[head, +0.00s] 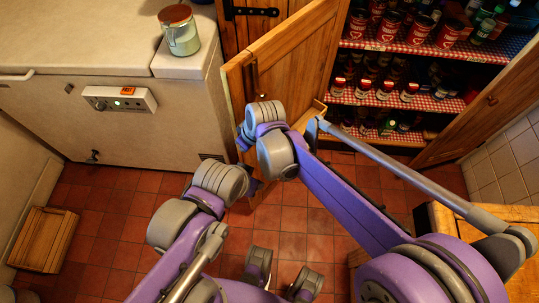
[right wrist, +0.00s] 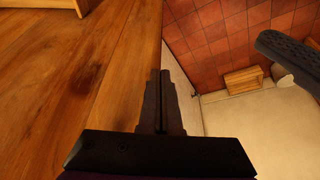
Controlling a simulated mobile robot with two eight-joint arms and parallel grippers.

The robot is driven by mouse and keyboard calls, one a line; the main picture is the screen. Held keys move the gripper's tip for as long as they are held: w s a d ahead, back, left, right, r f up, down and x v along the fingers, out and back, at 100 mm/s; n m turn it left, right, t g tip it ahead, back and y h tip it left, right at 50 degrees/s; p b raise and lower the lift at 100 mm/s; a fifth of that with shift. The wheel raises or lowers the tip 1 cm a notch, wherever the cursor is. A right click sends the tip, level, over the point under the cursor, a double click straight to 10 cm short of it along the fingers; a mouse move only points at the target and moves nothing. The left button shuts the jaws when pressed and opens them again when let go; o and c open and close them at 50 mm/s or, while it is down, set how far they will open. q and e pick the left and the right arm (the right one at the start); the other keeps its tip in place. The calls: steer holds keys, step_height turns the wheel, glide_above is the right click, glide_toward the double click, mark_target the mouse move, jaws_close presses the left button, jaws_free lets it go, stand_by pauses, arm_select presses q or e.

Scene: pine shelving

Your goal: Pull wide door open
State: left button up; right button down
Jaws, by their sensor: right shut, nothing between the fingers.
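The wide pine door (head: 300,58) stands open at the left of the cupboard in the head view, swung out toward me. A dark handle or latch shows near its free edge. In the right wrist view the door's wooden face (right wrist: 70,75) fills the left side. My right gripper (right wrist: 160,75) is shut and empty, with its fingers at or beside the door's edge; contact is unclear. In the head view its fingers are hidden behind the wrist. My left arm reaches up from the bottom, and my left gripper (head: 251,186) shows only as a dark part beyond the wrist; its jaws are unclear.
The cupboard shelves (head: 408,52) hold several red cans and bottles on checked cloth. Another pine door (head: 492,100) stands open at the right. A cream chest freezer (head: 90,45) with a jar (head: 180,30) is at the left. A wooden crate (head: 46,240) lies on the tiled floor.

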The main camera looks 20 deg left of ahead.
steer(key=w+a+m+t, duration=0.1)
steer(key=w+a+m, duration=0.1)
steer(key=a, duration=0.9)
steer(key=shift+w+m, duration=0.3)
steer(key=shift+w, duration=0.45)
steer(key=shift+a, duration=0.1)
